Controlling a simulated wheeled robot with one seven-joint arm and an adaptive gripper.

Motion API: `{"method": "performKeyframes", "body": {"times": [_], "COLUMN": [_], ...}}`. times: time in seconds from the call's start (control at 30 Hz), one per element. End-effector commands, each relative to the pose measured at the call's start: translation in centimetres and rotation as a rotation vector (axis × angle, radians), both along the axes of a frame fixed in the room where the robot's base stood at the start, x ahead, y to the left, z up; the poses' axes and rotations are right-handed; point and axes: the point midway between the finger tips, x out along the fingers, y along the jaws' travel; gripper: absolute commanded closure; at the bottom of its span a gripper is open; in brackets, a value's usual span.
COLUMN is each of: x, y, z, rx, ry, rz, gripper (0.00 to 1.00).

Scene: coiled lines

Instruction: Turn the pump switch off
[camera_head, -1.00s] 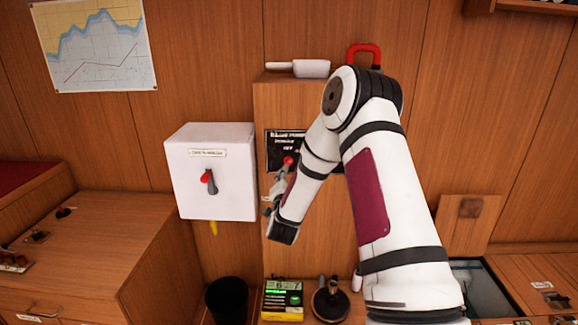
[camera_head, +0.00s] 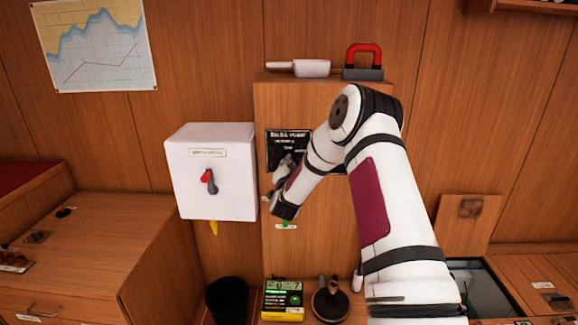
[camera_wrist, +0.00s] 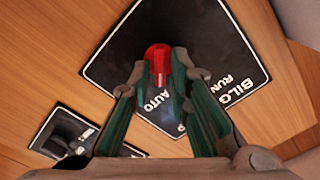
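The pump switch panel (camera_head: 275,140) is a black plate with white lettering on the wooden column. In the wrist view the plate (camera_wrist: 205,60) reads "BILG…", "RUN" and "AUTO", partly covered. The switch's red knob (camera_wrist: 158,58) shows at my fingertips, with one finger on each side. The knob is hidden in the head view. My gripper (camera_wrist: 159,75) has its fingers drawn in to a narrow gap around the knob. I cannot tell whether they press on it. In the head view my gripper (camera_head: 283,168) is in front of the plate.
A white box (camera_head: 211,150) with a red-and-grey lever stands left of the column. A white scoop-like object (camera_head: 312,68) and a red-handled object (camera_head: 363,55) sit on top. Below are a black bin (camera_head: 227,300) and a green-and-yellow device (camera_head: 283,300). A second dark plate (camera_wrist: 65,135) shows at lower left in the wrist view.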

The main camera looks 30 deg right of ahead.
Motion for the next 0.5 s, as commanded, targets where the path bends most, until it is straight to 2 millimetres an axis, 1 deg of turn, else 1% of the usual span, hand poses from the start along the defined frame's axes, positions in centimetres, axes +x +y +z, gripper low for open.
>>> {"method": "performKeyframes", "body": {"times": [0.33, 0.5], "x": [-0.01, 0.01], "y": [0.0, 0.03], "z": [0.01, 0.02], "rx": [-0.006, -0.042], "ry": [0.004, 0.029], "rz": [0.0, 0.0], "gripper": [1.0, 1.0]}}
